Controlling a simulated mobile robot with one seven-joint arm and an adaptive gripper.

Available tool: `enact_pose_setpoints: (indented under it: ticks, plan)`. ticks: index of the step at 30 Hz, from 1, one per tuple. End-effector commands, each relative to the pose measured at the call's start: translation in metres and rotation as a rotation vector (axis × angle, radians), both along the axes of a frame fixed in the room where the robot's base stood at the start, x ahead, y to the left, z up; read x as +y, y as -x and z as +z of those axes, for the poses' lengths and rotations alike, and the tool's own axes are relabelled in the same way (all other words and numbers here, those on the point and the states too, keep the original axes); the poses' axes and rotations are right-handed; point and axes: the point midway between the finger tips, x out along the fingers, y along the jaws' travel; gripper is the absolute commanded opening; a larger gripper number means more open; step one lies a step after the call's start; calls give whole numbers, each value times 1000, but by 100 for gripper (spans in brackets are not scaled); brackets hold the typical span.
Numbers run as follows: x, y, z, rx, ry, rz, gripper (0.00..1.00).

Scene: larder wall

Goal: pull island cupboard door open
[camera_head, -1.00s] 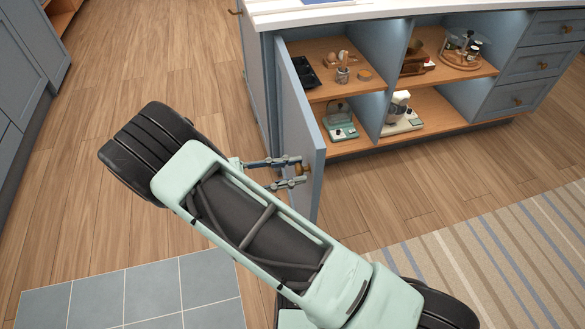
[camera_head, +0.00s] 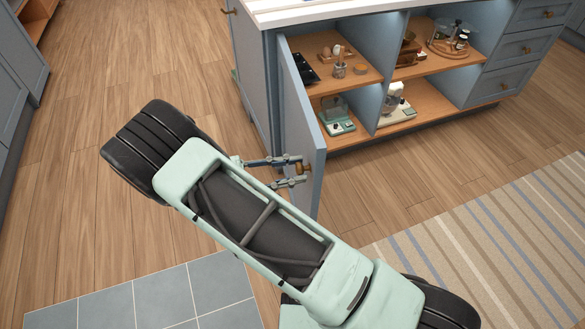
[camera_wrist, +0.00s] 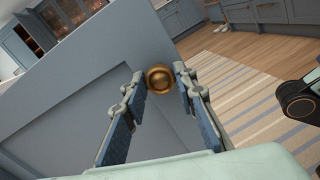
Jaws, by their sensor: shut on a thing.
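The blue-grey island cupboard door (camera_head: 304,125) stands wide open, sticking out from the cabinet front. Its inner shelves show to the right of it. My gripper (camera_head: 300,170) is at the door's free edge, with its two fingers on either side of the brass knob (camera_head: 307,168). In the wrist view the round knob (camera_wrist: 160,78) sits between the fingertips (camera_wrist: 161,82), and the door's panelled face (camera_wrist: 85,95) fills the left. The gripper is shut on the knob. The fingers partly hide the knob in the head view.
The open shelves hold a scale-like green appliance (camera_head: 337,118), a cream mixer (camera_head: 397,104) and small jars. Drawers (camera_head: 524,46) are at the right. A striped rug (camera_head: 485,245) lies at lower right; wooden floor is clear at left.

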Motion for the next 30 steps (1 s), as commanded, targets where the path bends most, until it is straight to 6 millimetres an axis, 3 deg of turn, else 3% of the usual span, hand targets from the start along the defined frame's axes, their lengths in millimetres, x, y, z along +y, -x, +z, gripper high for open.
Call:
enact_pose_setpoints:
  ticks: [20, 21, 25, 30]
  plan:
    - [1, 0, 0, -1, 0, 0, 0]
    - [1, 0, 0, -1, 0, 0, 30]
    - [1, 0, 0, -1, 0, 0, 44]
    - [1, 0, 0, -1, 0, 0, 44]
